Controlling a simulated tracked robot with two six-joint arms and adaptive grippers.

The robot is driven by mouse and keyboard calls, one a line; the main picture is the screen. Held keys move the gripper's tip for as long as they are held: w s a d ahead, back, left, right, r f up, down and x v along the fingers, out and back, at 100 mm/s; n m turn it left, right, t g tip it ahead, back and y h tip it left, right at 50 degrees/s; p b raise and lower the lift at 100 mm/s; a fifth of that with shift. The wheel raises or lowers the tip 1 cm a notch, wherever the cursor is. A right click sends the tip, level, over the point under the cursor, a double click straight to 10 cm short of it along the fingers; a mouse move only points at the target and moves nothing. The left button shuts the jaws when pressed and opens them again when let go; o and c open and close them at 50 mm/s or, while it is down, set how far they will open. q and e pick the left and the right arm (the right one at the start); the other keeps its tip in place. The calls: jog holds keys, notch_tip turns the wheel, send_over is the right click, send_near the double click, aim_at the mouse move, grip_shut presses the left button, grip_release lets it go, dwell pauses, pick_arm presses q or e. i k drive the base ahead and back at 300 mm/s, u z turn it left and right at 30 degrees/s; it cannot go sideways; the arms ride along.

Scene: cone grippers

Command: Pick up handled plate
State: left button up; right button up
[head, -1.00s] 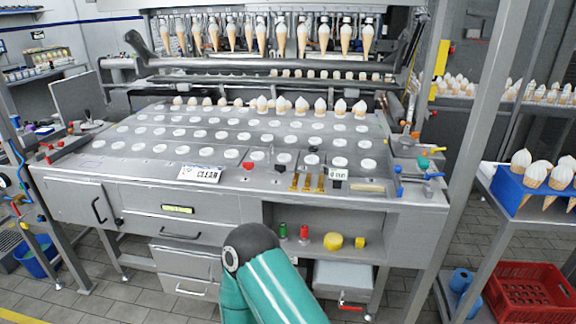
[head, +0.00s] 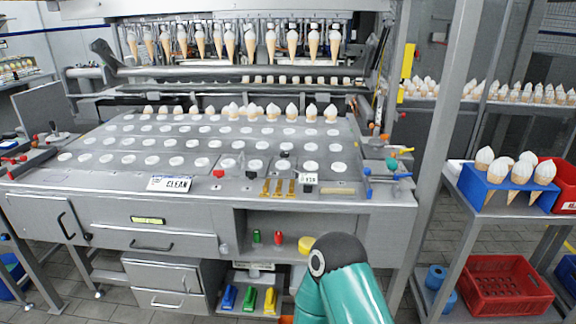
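No plate with a clear side handle can be made out. A grey round disc with a dark knob (head: 284,156) stands among the white discs near the front of the steel worktop (head: 120,181); I cannot tell whether it is the handled plate. A teal and black link of my own arm rises at the bottom, right of centre, and hides part of the lower shelf. Neither of my grippers shows.
A "CLEAN" sign (head: 169,184), gold tools (head: 278,187) and a wooden-coloured bar (head: 337,191) lie at the worktop's front edge. Blue valve handles (head: 388,175) are at its right. A grey post (head: 432,150) separates it from a side shelf with a blue cone holder (head: 496,188) and red crate (head: 505,287).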

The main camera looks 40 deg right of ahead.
aim_at(233, 166)
jog(key=z, duration=0.3)
jog(key=i, duration=1)
